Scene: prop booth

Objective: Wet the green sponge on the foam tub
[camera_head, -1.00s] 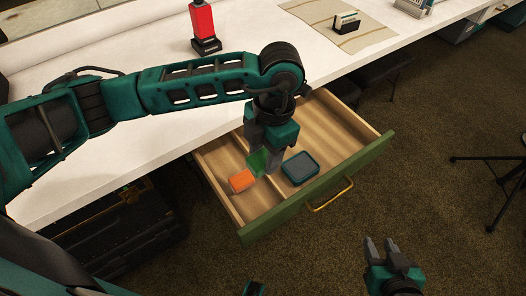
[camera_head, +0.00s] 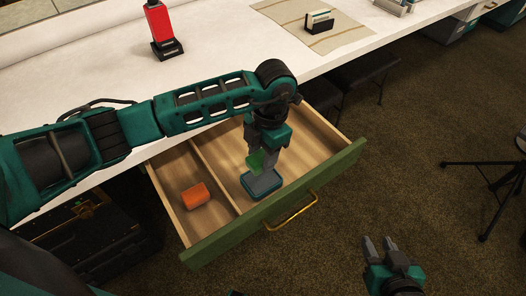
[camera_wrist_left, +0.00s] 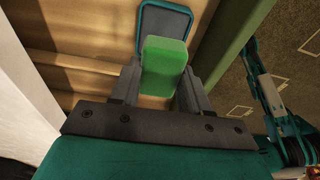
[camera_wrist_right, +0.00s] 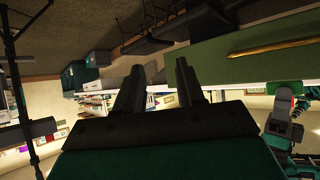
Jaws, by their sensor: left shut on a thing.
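The green sponge (camera_head: 255,161) is held between the fingers of my left gripper (camera_head: 262,174), which is shut on it. It also shows upright between the fingers in the left wrist view (camera_wrist_left: 164,66). The foam tub (camera_head: 263,195), teal-rimmed with a grey top, lies in the drawer's wider right compartment. The sponge is over or close to the tub; the gripper hides part of the tub, and I cannot tell whether they touch. In the left wrist view the tub (camera_wrist_left: 147,28) shows behind the sponge. My right gripper (camera_head: 380,243) is open and empty, away from the drawer.
An orange block (camera_head: 196,196) lies in the drawer's left compartment, beyond a wooden divider (camera_head: 215,176). The open green-fronted drawer (camera_head: 335,172) has a brass handle (camera_head: 292,213). The white counter (camera_head: 80,95) holds a red bottle (camera_head: 159,25) and a card holder (camera_head: 319,21) on a striped mat.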

